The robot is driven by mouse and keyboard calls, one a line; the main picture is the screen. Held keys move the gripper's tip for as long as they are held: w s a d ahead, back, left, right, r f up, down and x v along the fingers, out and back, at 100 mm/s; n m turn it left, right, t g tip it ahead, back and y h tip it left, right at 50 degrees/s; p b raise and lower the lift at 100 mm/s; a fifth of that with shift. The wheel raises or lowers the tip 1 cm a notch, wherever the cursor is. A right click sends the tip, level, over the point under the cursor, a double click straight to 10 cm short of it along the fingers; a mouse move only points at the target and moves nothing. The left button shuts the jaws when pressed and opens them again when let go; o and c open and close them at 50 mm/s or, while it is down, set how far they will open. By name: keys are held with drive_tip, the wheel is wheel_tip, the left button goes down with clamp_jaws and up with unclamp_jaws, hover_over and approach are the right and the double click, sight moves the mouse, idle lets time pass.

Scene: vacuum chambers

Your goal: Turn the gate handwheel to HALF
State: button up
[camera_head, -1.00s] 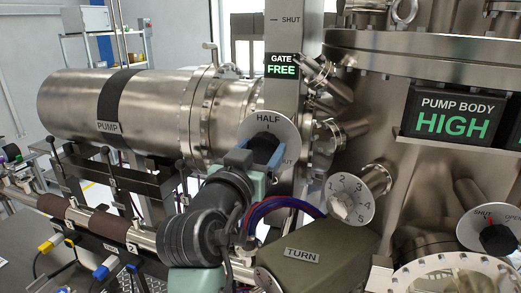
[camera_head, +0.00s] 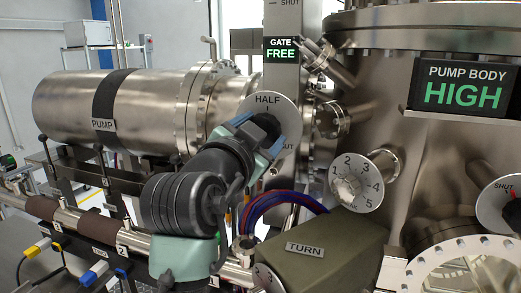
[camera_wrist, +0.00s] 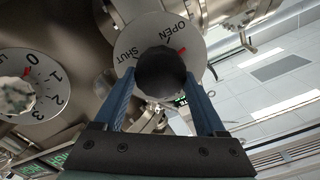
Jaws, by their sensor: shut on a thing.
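The gate handwheel (camera_wrist: 162,76) is a black knob on a pale round dial (camera_head: 286,112). In the head view the dial shows HALF at its top and part of SHUT at lower right. In the wrist view the dial (camera_wrist: 128,46) shows SHUT and OPEN, and a red mark lies close beside OPEN. My gripper (camera_head: 262,130) is at the dial, its blue fingers on either side of the black knob. In the wrist view my gripper (camera_wrist: 163,98) is shut on the knob. The HALF label does not show in the wrist view.
A sign (camera_head: 281,49) above reads GATE FREE. A numbered dial (camera_head: 356,181) stands to the right, above a green box (camera_head: 325,252) marked TURN. The PUMP BODY sign (camera_head: 462,86) reads HIGH. The pump cylinder (camera_head: 140,105) lies to the left. Coloured cables run near my arm.

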drive_tip(key=shift+f+m+b, duration=0.2)
drive_tip(key=shift+m+b, duration=1.55)
drive_tip(key=shift+m, duration=1.6)
drive_tip(key=shift+f+m+b, duration=0.15)
drive_tip(key=shift+m+b, duration=1.65)
drive_tip(key=shift+m, duration=1.6)
drive_tip(key=shift+f+m+b, duration=0.2)
drive_tip(key=shift+m+b, duration=1.55)
drive_tip(key=shift+m, duration=1.6)
drive_tip(key=o, duration=1.3)
drive_tip(key=shift+s, duration=0.1)
drive_tip(key=b+v, duration=0.3)
drive_tip(key=v, duration=0.9)
drive_tip(key=shift+s+a+r+b, duration=0.1)
drive_tip(key=shift+s+a+b, duration=0.05)
drive_tip(key=shift+s+b, duration=0.2)
